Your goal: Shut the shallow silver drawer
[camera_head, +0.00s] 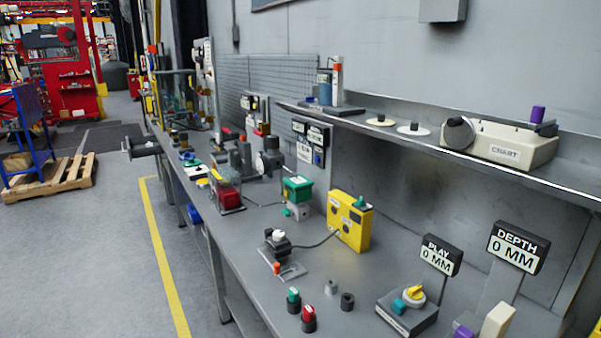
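I cannot make out a shallow silver drawer in the head view. The long grey workbench (245,255) runs from the lower right to the far left, and no open drawer clearly shows along its front edge. Neither of my grippers is in view, and no part of my arms shows.
The bench carries a yellow box (350,222), a red-and-clear block (228,194), a dial base (407,313) and two readout signs. A shelf (450,152) above holds a beige device (500,143). A dark cylinder (143,148) juts out at the far end. Floor (105,265) at left is clear.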

